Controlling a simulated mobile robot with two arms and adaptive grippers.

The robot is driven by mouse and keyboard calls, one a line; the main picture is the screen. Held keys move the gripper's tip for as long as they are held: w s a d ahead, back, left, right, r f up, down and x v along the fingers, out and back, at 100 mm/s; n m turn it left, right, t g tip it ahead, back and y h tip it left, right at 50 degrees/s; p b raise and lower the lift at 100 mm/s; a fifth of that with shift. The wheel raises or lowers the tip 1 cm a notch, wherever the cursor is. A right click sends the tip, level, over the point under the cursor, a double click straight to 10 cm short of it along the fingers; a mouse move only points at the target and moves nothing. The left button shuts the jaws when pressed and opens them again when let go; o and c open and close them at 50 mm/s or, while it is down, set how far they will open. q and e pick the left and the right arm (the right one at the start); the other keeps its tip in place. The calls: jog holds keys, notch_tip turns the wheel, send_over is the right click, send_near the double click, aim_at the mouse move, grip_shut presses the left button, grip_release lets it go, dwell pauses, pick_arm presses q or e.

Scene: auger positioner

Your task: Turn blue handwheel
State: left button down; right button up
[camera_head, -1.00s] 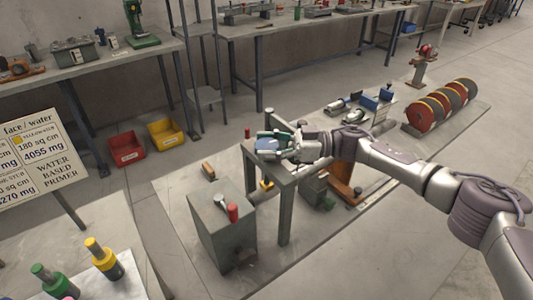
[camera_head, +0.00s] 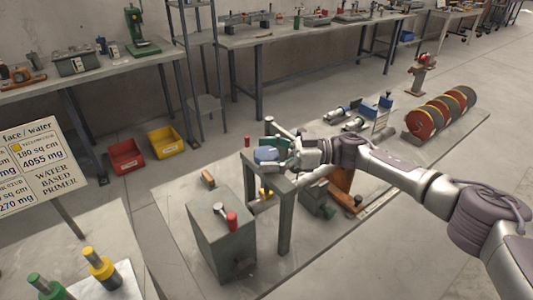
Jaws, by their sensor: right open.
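A blue part (camera_head: 265,154), which looks like the blue handwheel, is on top of the grey metal stand (camera_head: 286,215) in the middle of the view. It is small here, and its right side is partly covered by my right gripper (camera_head: 281,150). My right gripper comes in from the right and is open around or just beside the blue part. I cannot tell whether its fingers touch it. My left gripper is not in view.
A grey box with a red-knobbed lever (camera_head: 226,215) stands left of the stand. Red-and-black discs (camera_head: 440,112) are at the right. A red bin (camera_head: 126,156) and a yellow bin (camera_head: 166,141) lie behind. A sign (camera_head: 40,168) stands at the left.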

aim_at(267, 151)
notch_tip(267, 151, up, 10)
jog(key=shift+f, duration=0.1)
dwell(0.5)
